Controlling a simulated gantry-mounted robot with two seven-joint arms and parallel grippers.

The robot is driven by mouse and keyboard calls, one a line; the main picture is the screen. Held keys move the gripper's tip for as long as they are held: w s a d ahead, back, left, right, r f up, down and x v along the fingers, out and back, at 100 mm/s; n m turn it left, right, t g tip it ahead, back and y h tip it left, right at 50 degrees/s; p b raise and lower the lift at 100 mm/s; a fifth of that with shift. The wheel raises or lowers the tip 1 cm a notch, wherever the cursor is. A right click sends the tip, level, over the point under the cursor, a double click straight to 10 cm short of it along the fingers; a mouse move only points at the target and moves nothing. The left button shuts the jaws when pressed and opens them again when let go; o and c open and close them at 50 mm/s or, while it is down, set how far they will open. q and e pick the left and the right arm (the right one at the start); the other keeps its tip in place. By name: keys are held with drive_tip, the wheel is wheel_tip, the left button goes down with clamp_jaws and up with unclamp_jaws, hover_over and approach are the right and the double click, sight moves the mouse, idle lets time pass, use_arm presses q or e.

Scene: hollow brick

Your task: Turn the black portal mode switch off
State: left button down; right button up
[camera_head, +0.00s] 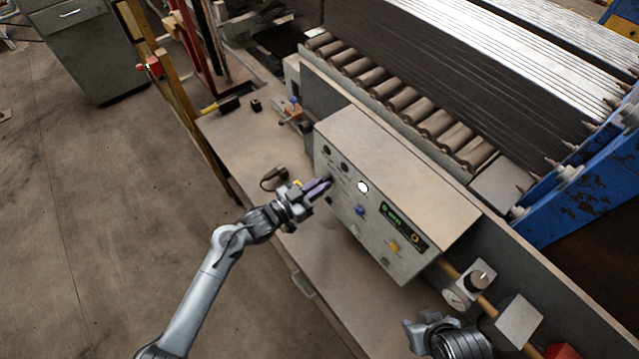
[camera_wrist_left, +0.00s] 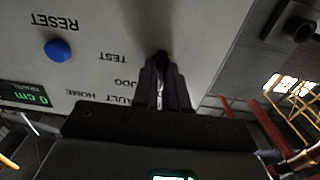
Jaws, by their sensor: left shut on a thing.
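The control box (camera_head: 370,235) stands on the bench, its slanted front full of controls. My left gripper (camera_head: 324,186) is at the left part of this front, its fingers pointing at the panel. In the left wrist view, my left gripper (camera_wrist_left: 162,72) is shut on a small black switch (camera_wrist_left: 163,55), mostly hidden between the fingertips. Upside-down labels near it read TEST, JOG and HOME; the fingers cover part of the lettering. I cannot read a portal mode label or the switch's angle. My right gripper (camera_head: 412,335) is at the bottom edge, away from the box; its jaw opening is unclear.
A blue button (camera_wrist_left: 58,50) marked RESET and a green display (camera_wrist_left: 22,97) are beside the switch. The head view also shows a white button (camera_head: 362,187) and a yellow knob (camera_head: 394,246). A roller conveyor (camera_head: 405,110) runs behind the box. The bench (camera_head: 245,140) left is mostly clear.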

idle(0.3)
use_arm(q)
drive_tip(key=c, duration=1.2)
unclamp_jaws()
drive_tip(key=shift+o, duration=0.2)
drive_tip(key=shift+s+a, duration=0.1)
drive_tip(key=b+v, duration=0.1)
drive_tip(key=v, duration=0.9)
drive_tip(key=shift+s+a, duration=0.2)
drive_tip(key=shift+s, duration=0.05)
